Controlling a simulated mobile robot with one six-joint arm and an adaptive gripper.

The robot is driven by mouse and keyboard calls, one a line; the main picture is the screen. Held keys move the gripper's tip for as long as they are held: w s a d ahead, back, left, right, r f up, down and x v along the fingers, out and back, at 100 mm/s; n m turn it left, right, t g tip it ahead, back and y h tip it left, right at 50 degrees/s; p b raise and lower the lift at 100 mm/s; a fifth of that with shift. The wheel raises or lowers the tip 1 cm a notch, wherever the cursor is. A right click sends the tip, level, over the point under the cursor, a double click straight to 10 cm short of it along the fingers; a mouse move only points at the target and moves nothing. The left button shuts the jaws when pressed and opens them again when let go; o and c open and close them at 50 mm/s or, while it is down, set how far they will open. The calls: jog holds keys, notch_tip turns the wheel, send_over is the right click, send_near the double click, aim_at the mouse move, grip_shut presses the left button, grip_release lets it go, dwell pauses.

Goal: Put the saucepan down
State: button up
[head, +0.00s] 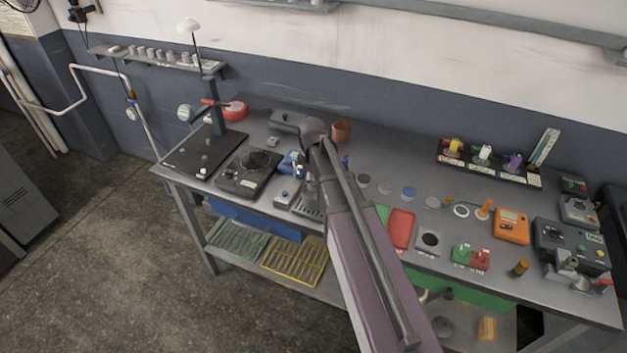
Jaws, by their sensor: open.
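My arm reaches from the lower right over the grey workbench (400,178) and bends near its middle. No saucepan can be told with certainty. A copper-brown round pot (341,131) stands upright at the back of the bench, just right of my arm's bend, apart from it; no handle shows. A red round item (235,109) lies at the back left, too small to identify.
A black scale-like device (248,172) and a dark board with a post (212,146) stand on the left. A red pad (401,229), an orange meter (511,226) and a dark control box (571,246) crowd the right. Bare bench shows between the back items.

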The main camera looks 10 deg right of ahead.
jog(key=shift+r+p, duration=0.5)
jog(key=shift+r, duration=0.25)
jog(key=s+m, duration=1)
jog(key=s, duration=0.6)
jog(key=shift+d+m, duration=0.15)
jog(key=shift+m, duration=0.25)
